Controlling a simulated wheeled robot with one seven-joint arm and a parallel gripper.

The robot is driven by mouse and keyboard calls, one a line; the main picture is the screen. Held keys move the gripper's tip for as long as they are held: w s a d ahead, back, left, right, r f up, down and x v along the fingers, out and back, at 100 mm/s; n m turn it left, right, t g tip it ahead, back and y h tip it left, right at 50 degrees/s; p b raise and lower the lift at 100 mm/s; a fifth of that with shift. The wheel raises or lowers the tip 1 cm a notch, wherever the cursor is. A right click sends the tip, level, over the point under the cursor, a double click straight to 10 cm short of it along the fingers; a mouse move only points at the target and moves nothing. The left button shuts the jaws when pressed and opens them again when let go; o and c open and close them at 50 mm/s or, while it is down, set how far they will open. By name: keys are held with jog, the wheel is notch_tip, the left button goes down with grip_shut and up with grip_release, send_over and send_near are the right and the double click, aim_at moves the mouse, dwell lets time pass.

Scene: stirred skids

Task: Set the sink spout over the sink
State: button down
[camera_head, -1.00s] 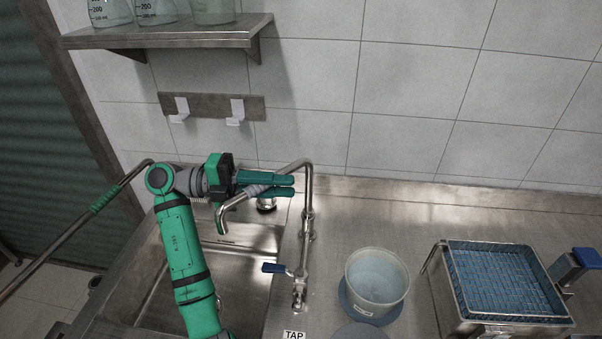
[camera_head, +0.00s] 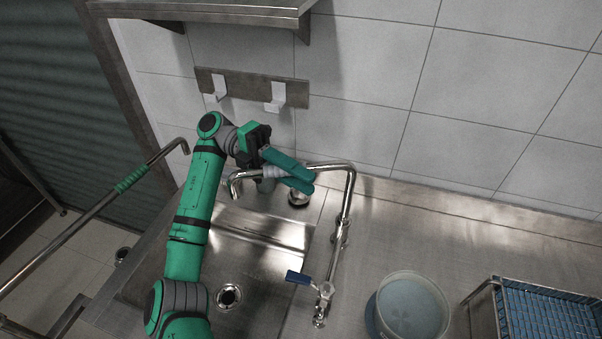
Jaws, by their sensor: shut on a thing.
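The steel sink spout (camera_head: 330,167) reaches left from the top of its riser, nearly level in the picture, and its bent tip hangs at the left end. My gripper (camera_head: 311,182) is shut on the spout's grey sleeved part, with green fingers on both sides of it. The fingers hide part of the spout. The sink (camera_head: 265,259) is below, with its round drain (camera_head: 229,297) showing. The tip shows near the sink's back edge in the picture. I cannot tell exactly whether it is over the basin.
A blue-handled tap valve (camera_head: 299,278) stands at the sink's right edge. A white tub (camera_head: 412,308) and a blue wire basket (camera_head: 548,318) are to the right. Wall hooks (camera_head: 275,97) and a shelf (camera_head: 215,10) are above. A steel rail (camera_head: 95,210) is at the left.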

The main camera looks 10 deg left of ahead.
jog(key=shift+w+d+f+g, duration=0.1)
jog(key=shift+d+g, duration=0.05)
jog(key=shift+g, duration=0.15)
jog(key=c, duration=1.6)
grip_release()
jog(key=shift+d, duration=0.1)
jog(key=shift+c, duration=0.2)
